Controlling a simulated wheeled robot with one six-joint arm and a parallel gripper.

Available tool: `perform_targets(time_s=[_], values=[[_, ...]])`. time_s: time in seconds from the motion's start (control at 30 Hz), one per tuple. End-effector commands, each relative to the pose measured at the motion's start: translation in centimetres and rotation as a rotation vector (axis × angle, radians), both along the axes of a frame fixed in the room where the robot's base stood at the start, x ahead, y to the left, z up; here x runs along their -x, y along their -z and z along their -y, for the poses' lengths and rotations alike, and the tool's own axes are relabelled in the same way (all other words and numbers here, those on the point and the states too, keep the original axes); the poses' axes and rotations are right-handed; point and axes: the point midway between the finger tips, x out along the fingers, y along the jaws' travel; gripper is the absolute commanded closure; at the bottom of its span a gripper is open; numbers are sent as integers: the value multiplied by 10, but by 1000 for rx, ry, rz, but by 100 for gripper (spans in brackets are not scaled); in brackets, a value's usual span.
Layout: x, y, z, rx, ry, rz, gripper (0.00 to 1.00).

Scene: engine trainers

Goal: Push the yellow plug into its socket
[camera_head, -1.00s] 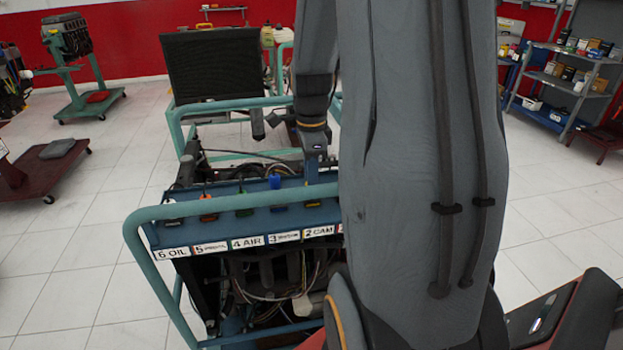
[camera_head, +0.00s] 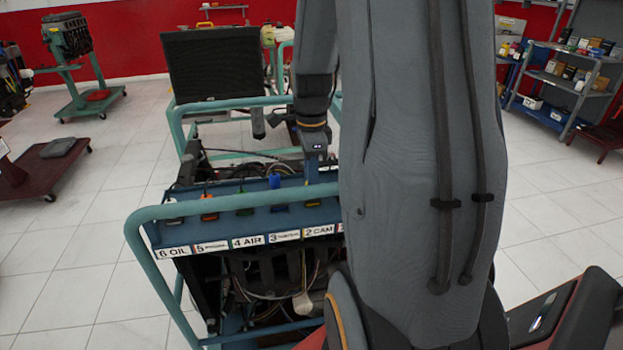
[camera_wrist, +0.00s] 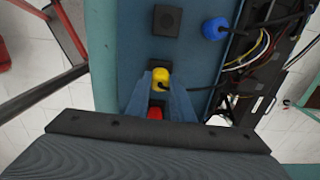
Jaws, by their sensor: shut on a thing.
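The yellow plug (camera_wrist: 162,77) is between my gripper's fingertips (camera_wrist: 161,82) in the wrist view. My gripper is shut on it. A dark lead loops from the plug toward the right. A black square socket (camera_wrist: 158,64) shows just behind the plug's far edge, partly covered by it. I cannot tell how deep the plug sits or whether it touches the socket. In the head view my gripper (camera_head: 314,172) points down at the blue panel (camera_head: 225,229) near the 2 CAM label, and the plug is not clearly visible there.
In the wrist view a red plug (camera_wrist: 155,113) sits close between my fingers' bases. A blue plug (camera_wrist: 214,28) and an empty-looking black socket (camera_wrist: 167,20) lie farther along. Loose wires (camera_wrist: 262,48) run on the right. A green tube frame (camera_head: 147,215) surrounds the trainer.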

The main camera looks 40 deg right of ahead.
Motion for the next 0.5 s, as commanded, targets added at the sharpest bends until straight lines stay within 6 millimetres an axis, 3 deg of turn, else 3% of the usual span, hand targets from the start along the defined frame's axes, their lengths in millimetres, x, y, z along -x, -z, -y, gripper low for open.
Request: perform_targets(time_s=[0.5], values=[[0, 4, 0, 0, 0, 0, 100]])
